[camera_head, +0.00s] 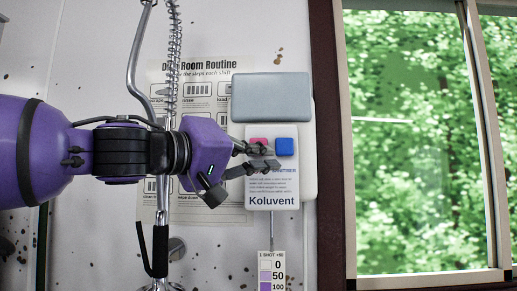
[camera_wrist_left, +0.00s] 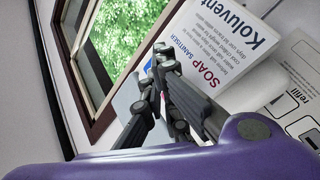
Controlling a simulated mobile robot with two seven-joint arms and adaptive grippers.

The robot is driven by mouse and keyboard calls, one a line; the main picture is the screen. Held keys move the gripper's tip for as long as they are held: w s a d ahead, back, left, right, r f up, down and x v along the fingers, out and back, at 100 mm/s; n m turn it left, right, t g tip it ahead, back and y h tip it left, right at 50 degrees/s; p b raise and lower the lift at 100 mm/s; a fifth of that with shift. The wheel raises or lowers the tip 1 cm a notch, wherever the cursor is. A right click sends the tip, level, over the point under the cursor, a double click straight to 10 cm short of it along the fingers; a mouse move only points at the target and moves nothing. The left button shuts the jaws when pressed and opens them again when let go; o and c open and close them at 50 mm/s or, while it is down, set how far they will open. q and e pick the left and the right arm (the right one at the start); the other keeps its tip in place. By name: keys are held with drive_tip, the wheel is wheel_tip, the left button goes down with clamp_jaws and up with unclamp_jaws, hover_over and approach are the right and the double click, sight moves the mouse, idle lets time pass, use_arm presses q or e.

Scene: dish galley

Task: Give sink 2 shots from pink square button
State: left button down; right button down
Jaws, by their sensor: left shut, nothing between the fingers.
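In the left wrist view the shut fingers (camera_wrist_left: 160,60) lie over the button area beside the label (camera_wrist_left: 235,45) reading "SOAP" and "SANITISER". The sink and my right gripper are not in view.
The dispenser has a grey-blue cover (camera_head: 270,97) above the buttons. A scale (camera_head: 272,275) marked 0, 50, 100 hangs below. A metal faucet pipe with a spring hose (camera_head: 172,50) stands behind my arm, before a wall poster (camera_head: 210,66). A window (camera_head: 420,150) is at right.

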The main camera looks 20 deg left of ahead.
use_arm(q)
drive_tip(key=shift+w+a+b, duration=0.25)
drive_tip(key=shift+w+b, duration=0.1)
drive_tip(key=shift+w, duration=0.35)
idle(1.1)
drive_tip(key=shift+s+r, duration=0.1)
drive_tip(key=shift+s+d+p, duration=0.15)
drive_tip(key=shift+s+p, duration=0.15)
drive_tip(key=shift+s, duration=0.2)
drive_tip(key=shift+s+d+p, duration=0.15)
drive_tip(key=shift+s+p, duration=0.1)
drive_tip(key=shift+s, duration=0.25)
drive_tip(key=shift+w, duration=0.1)
drive_tip(key=shift+w, duration=0.25)
